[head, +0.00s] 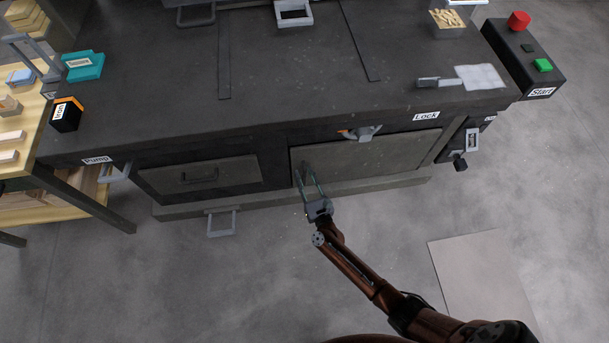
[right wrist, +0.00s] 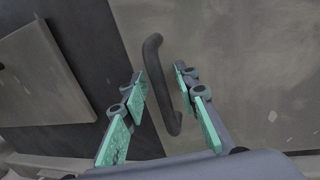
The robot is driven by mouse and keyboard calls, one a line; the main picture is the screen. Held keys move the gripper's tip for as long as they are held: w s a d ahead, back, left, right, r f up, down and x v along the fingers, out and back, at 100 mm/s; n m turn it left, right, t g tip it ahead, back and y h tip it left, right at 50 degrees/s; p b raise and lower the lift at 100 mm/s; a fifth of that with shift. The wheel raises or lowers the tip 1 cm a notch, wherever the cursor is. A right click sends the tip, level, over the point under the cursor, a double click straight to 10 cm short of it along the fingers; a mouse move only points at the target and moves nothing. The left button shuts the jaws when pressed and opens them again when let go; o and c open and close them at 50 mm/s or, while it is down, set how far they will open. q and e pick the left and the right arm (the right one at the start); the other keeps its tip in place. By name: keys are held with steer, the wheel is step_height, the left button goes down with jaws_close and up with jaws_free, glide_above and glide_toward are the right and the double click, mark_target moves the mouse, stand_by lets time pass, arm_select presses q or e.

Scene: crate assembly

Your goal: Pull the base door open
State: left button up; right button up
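The base door (head: 365,152) is a dark grey panel on the front of the workbench, under the "Lock" label. It looks closed, flush with the front. A grey lock lever with an orange part (head: 360,132) sits at its top edge. My right gripper (head: 307,178) is at the door's left end. In the right wrist view, a dark curved door handle (right wrist: 160,85) stands between the two green-padded fingers of the open gripper (right wrist: 161,77). Gaps show on both sides of the handle. The gripper hides the handle in the head view. My left gripper is not in view.
A drawer-like panel with a handle (head: 200,174) is left of the door. A grey loop handle (head: 221,222) sticks out low in front. A latch block (head: 472,140) is at the right corner. The floor before the door is free, with a flat panel (head: 478,280) lying at right.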

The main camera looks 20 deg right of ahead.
steer(key=shift+c, duration=0.7)
jaws_close()
